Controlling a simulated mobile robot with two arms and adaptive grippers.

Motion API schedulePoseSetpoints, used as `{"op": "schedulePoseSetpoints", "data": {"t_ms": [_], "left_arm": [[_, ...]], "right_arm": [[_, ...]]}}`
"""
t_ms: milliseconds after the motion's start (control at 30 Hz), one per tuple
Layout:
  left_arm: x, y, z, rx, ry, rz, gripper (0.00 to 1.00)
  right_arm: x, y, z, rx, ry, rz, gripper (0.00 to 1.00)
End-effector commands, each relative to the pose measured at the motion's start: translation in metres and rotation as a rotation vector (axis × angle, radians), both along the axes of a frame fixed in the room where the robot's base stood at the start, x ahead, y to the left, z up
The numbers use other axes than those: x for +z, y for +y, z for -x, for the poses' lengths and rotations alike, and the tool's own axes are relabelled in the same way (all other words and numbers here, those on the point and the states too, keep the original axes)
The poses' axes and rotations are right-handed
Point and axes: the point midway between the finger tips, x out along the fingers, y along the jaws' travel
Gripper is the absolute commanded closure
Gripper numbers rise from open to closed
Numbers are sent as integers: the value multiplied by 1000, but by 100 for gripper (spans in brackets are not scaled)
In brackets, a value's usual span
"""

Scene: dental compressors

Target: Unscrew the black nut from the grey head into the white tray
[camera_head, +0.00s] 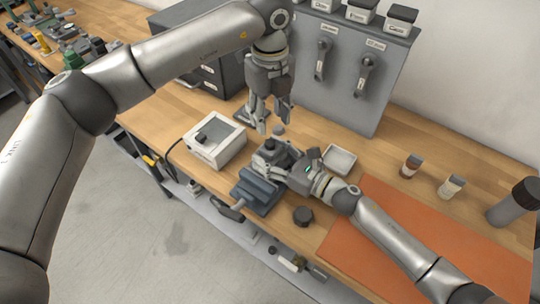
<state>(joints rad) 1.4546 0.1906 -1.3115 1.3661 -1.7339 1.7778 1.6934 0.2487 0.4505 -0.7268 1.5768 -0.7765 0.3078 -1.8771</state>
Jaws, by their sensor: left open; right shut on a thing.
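The grey head (268,160) sits at the middle of the bench, partly hidden by my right gripper. A small dark part on top of it looks like the black nut (270,145). My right gripper (280,160) comes in from the lower right and is shut on what looks like the grey head. My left gripper (271,122) points down, open and empty, above and just behind the dark part, apart from it. The white tray (353,154) lies to the right of the grey head, behind my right wrist, and looks empty.
A blue-grey vise (257,192) stands in front of the head. A white box (231,150) is to the left, a round black part (303,216) near the front edge. An orange mat (420,235), two small bottles and a dark cylinder are to the right. A grey panel (348,75) stands behind.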

Motion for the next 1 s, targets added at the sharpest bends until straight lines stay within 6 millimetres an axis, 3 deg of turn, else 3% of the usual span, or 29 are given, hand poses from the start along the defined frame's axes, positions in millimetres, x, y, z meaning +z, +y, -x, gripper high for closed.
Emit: {"op": "schedulePoseSetpoints", "data": {"t_ms": [133, 367, 1000], "left_arm": [[0, 0, 0, -15, 0, 0, 57], [0, 0, 0, -235, -1, 0, 57], [0, 0, 0, -1324, -1, 0, 57]], "right_arm": [[0, 0, 0, 0, 1, -1, 100], [0, 0, 0, 0, 1, -1, 100], [0, 0, 0, 0, 1, -1, 100]]}}
